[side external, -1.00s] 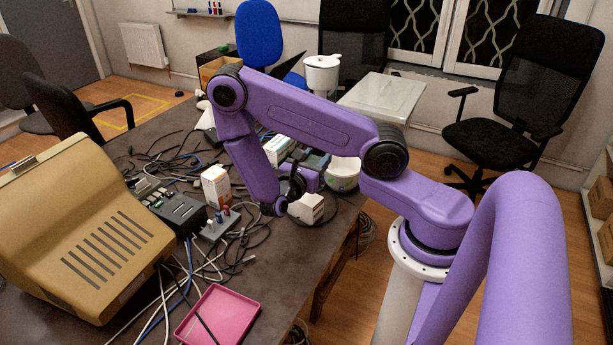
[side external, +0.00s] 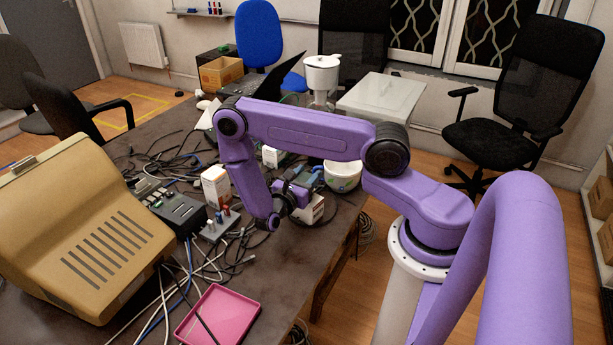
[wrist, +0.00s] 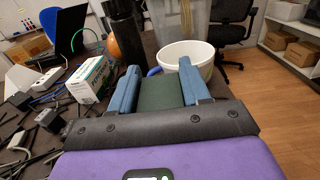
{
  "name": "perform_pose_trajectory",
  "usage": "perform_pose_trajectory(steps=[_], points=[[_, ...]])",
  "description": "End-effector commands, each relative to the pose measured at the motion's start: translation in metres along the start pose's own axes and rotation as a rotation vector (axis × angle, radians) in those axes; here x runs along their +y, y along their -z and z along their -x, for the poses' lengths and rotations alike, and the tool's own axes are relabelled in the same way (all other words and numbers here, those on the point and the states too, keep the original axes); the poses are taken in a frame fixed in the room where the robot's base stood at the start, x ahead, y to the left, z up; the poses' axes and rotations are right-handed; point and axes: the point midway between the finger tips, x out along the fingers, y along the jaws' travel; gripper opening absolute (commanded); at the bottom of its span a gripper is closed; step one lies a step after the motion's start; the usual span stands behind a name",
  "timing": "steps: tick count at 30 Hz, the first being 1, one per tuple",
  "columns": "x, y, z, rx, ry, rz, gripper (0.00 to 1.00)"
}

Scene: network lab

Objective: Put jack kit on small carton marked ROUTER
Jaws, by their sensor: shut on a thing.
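My gripper (wrist: 160,76) is shut on a dark green, flat-faced thing, which I take to be the jack kit (wrist: 160,94). It sits between the two blue fingers in the wrist view. In the side view my gripper (side external: 303,180) is low over the table's right part, and the held thing is mostly hidden there.
A white bowl (side external: 342,176) stands close beyond my gripper. A white-and-green box (wrist: 93,80) is left of the fingers in the wrist view. A white-orange carton (side external: 216,186), a switch box (side external: 217,227), tangled cables and a pink tray (side external: 222,312) occupy the table.

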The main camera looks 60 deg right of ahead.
Motion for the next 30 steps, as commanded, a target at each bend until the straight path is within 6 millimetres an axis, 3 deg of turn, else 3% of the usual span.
perform_pose_trajectory(steps=[6, 7, 9, 20, 25, 30], points=[[0.000, 0.003, 0.000, -0.001, 0.000, 0.002, 0.13], [0.000, 0.003, 0.000, 0.000, 0.000, 0.001, 0.56], [0.000, 0.003, 0.000, 0.000, 0.000, 0.001, 0.72], [0.000, -0.001, 0.000, 0.000, 0.000, 0.000, 0.72], [0.001, -0.001, 0.022, 0.000, -0.005, 0.001, 0.72], [0.001, 0.000, 0.058, 0.001, -0.006, -0.001, 0.72]])
